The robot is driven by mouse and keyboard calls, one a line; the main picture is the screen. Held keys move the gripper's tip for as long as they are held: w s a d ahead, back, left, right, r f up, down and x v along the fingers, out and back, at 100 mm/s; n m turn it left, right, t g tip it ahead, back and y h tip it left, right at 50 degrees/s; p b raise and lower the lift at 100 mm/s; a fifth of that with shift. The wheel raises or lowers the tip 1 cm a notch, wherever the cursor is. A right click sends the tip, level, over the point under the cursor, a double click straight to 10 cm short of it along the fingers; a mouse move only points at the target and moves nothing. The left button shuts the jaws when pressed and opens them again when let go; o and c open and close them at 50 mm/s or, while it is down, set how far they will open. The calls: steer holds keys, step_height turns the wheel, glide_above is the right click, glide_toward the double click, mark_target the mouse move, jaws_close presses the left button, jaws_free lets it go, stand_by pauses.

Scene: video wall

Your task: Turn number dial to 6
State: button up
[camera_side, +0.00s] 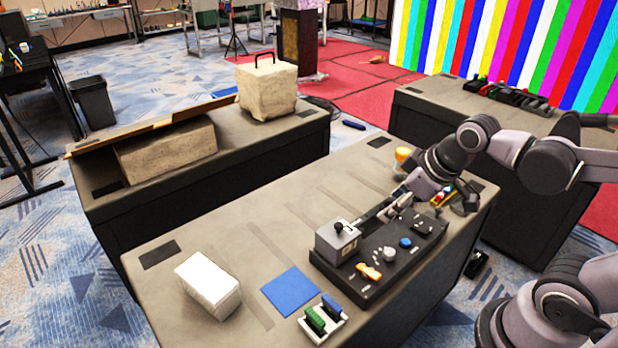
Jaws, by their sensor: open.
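A black control panel (352,286) lies on the front table. It carries a grey box (337,244) with a black knob on top, a pale round knob (389,254), a blue round button (405,243) and an orange piece (368,271). Which part is the number dial is unclear, and no numbers are readable at this size. My gripper (376,211) reaches in from the right, low over the back of the panel, to the right of the grey box. It is open, with nothing visibly held. My gripper and wrist hide part of the panel's back edge.
On the table (240,245) are a white box (209,285), a blue square (290,292) and a tray with green and blue pieces (322,320). An orange-topped item (403,155) stands behind my wrist. The table left of the panel is mostly clear.

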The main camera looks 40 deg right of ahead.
mark_target(390, 251)
steer(key=shift+w+d+f+n+g, duration=0.25)
steer(key=shift+d+f+n+g, duration=0.65)
steer(key=shift+f+n, duration=1.85)
steer(key=shift+w+d+f+n+g, duration=0.3)
steer(key=shift+d+f+n+g, duration=0.65)
steer(key=shift+f+n, duration=1.75)
steer(key=shift+w+d+f+n+g, duration=0.25)
steer(key=shift+d+f+n+g, duration=0.75)
steer(key=shift+f, duration=3)
steer(key=shift+a+n, duration=0.25)
steer(key=shift+n, duration=0.2)
jaws_close()
